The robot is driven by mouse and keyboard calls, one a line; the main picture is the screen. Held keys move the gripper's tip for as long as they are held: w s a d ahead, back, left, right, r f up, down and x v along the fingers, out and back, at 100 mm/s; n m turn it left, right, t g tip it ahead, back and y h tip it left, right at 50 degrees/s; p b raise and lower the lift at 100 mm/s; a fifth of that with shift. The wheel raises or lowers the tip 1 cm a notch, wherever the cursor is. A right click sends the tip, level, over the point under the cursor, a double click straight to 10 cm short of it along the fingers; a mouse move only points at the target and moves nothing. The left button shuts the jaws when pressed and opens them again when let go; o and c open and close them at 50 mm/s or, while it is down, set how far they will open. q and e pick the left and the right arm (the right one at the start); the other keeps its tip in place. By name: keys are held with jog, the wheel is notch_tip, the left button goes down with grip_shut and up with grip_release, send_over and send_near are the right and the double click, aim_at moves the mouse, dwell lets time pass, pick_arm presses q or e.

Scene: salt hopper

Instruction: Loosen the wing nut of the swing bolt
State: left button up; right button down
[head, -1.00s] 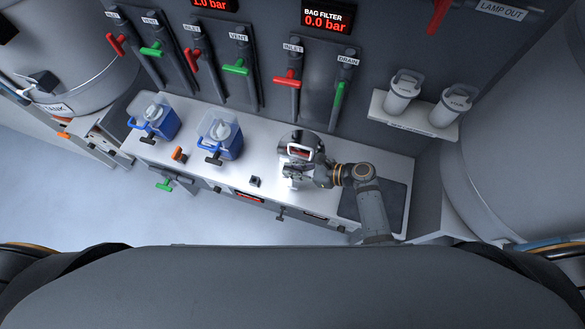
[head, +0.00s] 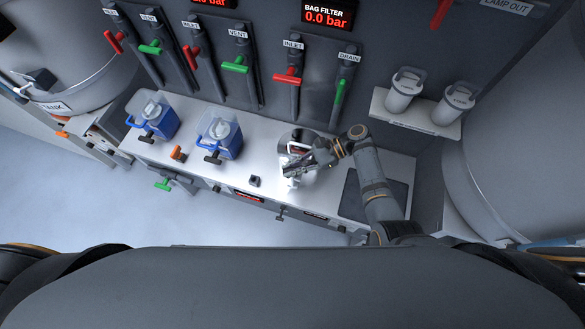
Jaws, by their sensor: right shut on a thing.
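A round metal filter housing (head: 291,138) stands on the white bench (head: 230,183), right of the two blue jugs. My right gripper (head: 290,168) is at the front of this housing, with its arm coming in from the right. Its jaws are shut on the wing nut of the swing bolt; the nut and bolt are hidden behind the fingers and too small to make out. A white part of the housing (head: 292,181) shows just below the gripper. My left gripper is not in view.
Red and green valve handles (head: 288,76) line the wall. A shelf with white canisters (head: 404,88) is at right.

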aim_at(293, 169)
jog(key=shift+n+g, duration=0.3)
jog(key=shift+g, duration=0.1)
jog(key=c, duration=1.4)
grip_release()
jog(key=shift+o, duration=0.2)
notch_tip(293, 169, up, 10)
